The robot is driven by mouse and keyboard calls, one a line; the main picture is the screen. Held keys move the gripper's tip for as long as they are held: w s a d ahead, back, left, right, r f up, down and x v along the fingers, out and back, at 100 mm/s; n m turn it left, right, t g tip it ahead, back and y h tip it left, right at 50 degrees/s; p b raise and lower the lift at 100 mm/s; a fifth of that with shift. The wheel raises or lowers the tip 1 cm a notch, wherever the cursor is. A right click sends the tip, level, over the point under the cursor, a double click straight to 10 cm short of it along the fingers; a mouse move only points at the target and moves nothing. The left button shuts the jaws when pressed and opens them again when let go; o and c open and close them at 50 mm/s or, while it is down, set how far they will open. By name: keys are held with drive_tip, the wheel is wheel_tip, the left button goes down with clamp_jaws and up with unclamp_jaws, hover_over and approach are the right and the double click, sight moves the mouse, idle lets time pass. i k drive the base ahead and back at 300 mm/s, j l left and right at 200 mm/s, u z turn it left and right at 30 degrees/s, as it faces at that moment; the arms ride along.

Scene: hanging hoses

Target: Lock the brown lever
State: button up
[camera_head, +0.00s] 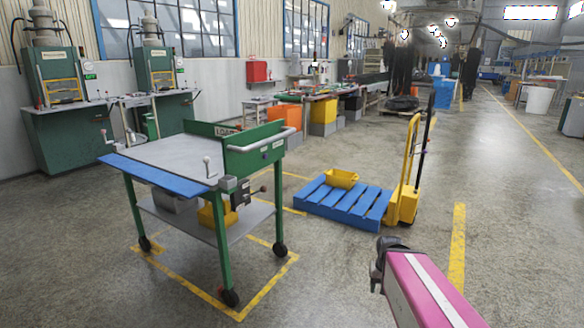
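A green-framed wheeled table (178,160) stands left of centre with a grey top and a blue front edge. On its near right corner is a dark box-like mechanism (240,196). A small lever with a dark brownish knob (262,189) sticks out from it to the right. It is too small to tell whether this is the brown lever, or its exact position. My pink arm (425,290) reaches in from the lower right with a dark part at its end, well apart from the table. I cannot make out any gripper fingers.
A blue pallet (345,203) with a yellow bin (342,178) and a yellow pallet jack (406,190) stand to the right. The floor in front of the table is clear.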

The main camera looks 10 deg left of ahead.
sight(263, 189)
drive_tip(key=u, duration=1.35)
